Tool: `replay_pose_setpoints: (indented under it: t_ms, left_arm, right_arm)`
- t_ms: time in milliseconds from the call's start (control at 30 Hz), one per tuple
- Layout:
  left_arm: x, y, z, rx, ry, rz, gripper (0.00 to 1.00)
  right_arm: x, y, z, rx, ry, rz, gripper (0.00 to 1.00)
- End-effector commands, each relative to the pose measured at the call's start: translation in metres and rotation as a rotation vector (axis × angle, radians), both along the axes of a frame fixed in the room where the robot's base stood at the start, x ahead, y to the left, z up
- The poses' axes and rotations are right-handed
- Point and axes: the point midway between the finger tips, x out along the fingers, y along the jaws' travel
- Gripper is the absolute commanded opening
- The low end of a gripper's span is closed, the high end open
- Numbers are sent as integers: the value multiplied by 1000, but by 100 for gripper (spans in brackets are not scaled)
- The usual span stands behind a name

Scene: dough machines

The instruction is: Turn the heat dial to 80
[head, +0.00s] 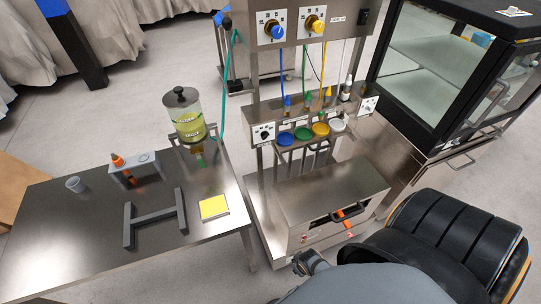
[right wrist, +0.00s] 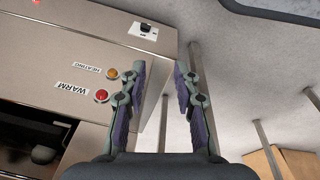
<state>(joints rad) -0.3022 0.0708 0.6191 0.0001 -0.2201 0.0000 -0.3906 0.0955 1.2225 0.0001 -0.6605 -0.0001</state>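A small black knob or switch on a white plate (right wrist: 147,29) shows in the right wrist view, high on a steel cabinet front (right wrist: 75,50). Its markings are too small to read, and I cannot tell if it is the heat dial. Below it are an amber lamp labelled HEATING (right wrist: 112,73) and a red lamp labelled WARM (right wrist: 102,95). My right gripper (right wrist: 161,67) is open and empty, its fingers apart beside the cabinet's edge. In the head view, a black dial on a white plate (head: 264,134) sits on the stand's left end. My left gripper is not in view.
The steel stand carries a blue dial (head: 277,31), a yellow dial (head: 317,25) and a row of coloured cups (head: 304,132). A steel table (head: 60,215) holds a jar (head: 185,118). A glass cabinet (head: 430,60) stands at right. Some bare floor (head: 185,275) lies at front.

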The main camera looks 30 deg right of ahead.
Motion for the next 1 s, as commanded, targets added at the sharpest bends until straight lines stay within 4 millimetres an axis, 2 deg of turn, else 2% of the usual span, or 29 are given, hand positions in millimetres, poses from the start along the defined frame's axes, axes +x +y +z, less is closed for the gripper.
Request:
replay_pose_setpoints:
  t_ms: [33,100,200,467,600,700,800,900,1000]
  left_arm:
    - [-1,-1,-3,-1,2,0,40]
    - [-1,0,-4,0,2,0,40]
    - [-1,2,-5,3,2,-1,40]
    - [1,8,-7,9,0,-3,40]
    - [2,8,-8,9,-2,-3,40]
    - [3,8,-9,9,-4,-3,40]
    - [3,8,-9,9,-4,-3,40]
    - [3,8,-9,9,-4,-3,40]
    - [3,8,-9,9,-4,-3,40]
  right_arm:
    - [27,3,30,-1,-27,6,31]
    - [51,8,70,-2,-43,10,31]
    - [71,13,120,-3,-64,17,31]
    - [94,27,225,13,-126,31,31]
    - [109,44,274,74,-216,45,31]
    - [132,64,297,172,-331,56,31]
    - [160,83,310,293,-461,43,31]
    - [186,95,320,410,-584,5,31]
    - [212,97,330,526,-710,-65,31]
